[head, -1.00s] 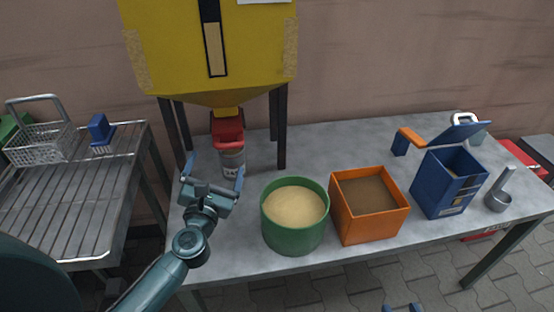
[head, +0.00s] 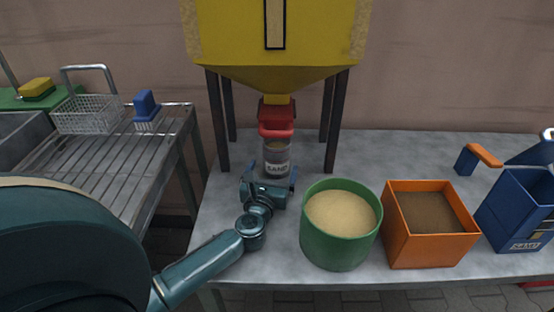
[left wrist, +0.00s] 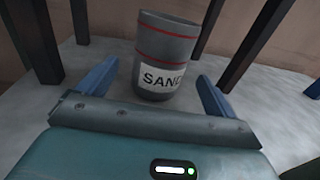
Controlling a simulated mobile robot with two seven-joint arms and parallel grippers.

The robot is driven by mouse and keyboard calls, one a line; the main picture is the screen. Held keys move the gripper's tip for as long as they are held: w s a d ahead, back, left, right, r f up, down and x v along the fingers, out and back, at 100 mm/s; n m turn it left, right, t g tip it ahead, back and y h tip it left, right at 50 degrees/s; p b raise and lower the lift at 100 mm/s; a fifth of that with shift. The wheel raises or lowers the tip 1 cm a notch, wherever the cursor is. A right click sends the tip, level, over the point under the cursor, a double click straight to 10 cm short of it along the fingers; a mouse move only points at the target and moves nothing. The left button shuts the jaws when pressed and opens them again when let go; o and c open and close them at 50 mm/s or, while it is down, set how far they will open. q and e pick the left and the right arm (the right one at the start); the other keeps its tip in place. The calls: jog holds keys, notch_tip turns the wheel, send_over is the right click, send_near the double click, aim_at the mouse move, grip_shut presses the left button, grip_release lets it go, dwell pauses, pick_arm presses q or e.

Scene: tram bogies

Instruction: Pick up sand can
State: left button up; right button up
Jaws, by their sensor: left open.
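The sand can (head: 277,158) is a grey can with red lines and a white "SAND" label. It stands upright on the table under the red outlet of the yellow hopper. In the left wrist view the can (left wrist: 165,60) stands just beyond the fingertips, roughly centred between them. My left gripper (head: 269,172) is open and empty, in front of the can, its two blue fingers (left wrist: 155,82) apart. Whether a finger touches the can cannot be told. My right gripper is not in view.
The yellow hopper (head: 280,40) stands on dark legs around the can. A green tub of sand (head: 340,250) is right of my left gripper, then an orange box (head: 430,250) and a blue box (head: 515,215). A slatted rack (head: 95,170) with a wire basket (head: 88,112) is at left.

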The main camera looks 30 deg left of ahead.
aim_at(274, 166)
pick_arm(q)
jog(key=b+x, duration=0.1)
jog(key=x, duration=0.4)
jog(key=shift+c, duration=0.2)
jog(key=c, duration=1.1)
